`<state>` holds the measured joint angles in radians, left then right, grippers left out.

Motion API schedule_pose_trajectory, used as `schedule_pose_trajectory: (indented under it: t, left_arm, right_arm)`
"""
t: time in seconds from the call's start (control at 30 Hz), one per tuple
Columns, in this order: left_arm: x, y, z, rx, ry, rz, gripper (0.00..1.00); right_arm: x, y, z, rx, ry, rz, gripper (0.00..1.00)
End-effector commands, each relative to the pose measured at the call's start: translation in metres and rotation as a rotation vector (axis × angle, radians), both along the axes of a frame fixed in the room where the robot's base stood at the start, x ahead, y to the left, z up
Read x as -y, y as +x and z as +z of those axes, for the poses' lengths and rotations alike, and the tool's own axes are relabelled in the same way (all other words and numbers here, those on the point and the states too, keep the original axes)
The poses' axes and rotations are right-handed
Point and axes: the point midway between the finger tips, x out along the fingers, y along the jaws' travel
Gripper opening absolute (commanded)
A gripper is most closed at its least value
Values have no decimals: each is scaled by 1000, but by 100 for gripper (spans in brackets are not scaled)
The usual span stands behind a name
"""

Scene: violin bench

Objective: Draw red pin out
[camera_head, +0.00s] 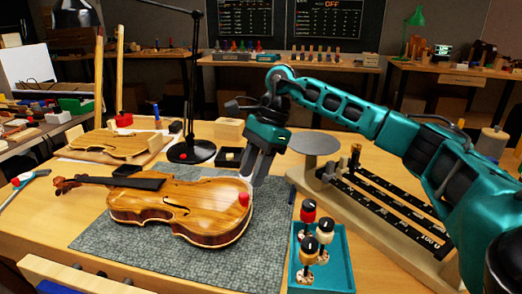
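A red pin (243,199) with a rounded head stands at the right end of the violin (185,208), near its edge. The violin lies flat on a grey mat (120,247), its neck to the left. My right gripper (252,181) points down just above and behind the red pin, apart from it. Its two fingers look parted with nothing between them. The pin's lower part is hidden. My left gripper is not in view.
A teal tray (335,277) holds several knobbed tools, one red-topped (309,208). A round grey plate (314,143) and slotted black rails (385,200) are at right. A black lamp (191,151) stands behind the violin. The mat's front is clear.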

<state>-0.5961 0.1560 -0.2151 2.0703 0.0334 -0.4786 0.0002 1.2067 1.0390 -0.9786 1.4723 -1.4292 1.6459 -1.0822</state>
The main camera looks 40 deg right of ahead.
Motion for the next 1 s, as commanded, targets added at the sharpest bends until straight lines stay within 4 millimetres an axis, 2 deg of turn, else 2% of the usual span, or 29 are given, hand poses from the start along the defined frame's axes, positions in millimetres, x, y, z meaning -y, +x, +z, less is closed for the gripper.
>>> schedule_pose_trajectory:
  t: [0.1,0.3,0.7,1.0]
  left_arm:
    - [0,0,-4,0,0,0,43]
    - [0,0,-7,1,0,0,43]
    - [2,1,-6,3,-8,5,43]
    - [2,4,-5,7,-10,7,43]
  right_arm:
    - [-8,0,-22,-3,-1,1,37]
    - [-18,1,-42,-1,0,0,37]
    - [-20,2,-47,0,1,0,37]
    - [-20,2,-47,0,1,0,10]
